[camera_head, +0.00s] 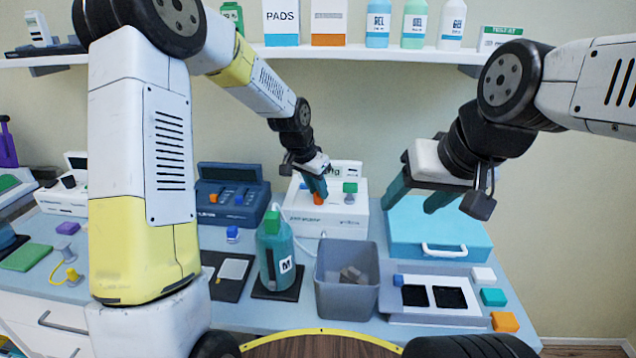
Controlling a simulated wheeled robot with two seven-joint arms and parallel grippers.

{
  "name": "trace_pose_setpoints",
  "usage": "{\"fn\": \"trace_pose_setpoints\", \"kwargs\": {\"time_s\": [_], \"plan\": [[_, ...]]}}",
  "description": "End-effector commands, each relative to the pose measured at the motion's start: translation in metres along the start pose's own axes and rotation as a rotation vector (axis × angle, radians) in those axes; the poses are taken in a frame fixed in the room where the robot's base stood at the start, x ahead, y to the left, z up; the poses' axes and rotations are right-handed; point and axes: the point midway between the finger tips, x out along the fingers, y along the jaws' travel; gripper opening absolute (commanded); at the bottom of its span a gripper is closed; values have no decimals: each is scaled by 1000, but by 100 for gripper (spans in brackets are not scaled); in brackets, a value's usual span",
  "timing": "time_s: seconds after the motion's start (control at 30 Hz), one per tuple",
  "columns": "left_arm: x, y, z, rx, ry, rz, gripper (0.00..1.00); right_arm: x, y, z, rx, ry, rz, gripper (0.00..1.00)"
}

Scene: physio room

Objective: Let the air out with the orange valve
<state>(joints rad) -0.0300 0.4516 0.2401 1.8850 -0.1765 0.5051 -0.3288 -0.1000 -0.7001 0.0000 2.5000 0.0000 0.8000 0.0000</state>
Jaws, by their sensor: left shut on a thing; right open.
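The orange valve (319,198) is a small knob on top of a white box-shaped device (328,221) at the back of the counter. My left gripper (317,188) reaches down to it from above, with its teal fingers shut on the valve and partly hiding it. A green knob (350,188) stands on the same device to the right, apart from the fingers. My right gripper (420,197) is open and empty, held in the air in front of the teal case.
A teal case (450,233) lies at the back right. A green bottle (274,256) and a grey bin (345,295) stand in front of the device. A navy device (232,196) is to its left. A shelf (380,54) with bottles and boxes runs above.

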Motion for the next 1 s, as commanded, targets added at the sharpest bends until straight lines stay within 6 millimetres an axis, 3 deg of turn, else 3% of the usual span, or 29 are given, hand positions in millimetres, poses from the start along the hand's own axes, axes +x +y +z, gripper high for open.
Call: {"fn": "trace_pose_setpoints", "kwargs": {"time_s": [0.5, 1.0], "plan": [[-1, 4, -2, -391, 2, -166, 0, 0, 0, 0, 0, 0, 0, 58], [0, 3, -2, -549, 2, -228, 0, 0, 0, 0, 0, 0, 0, 58]]}}
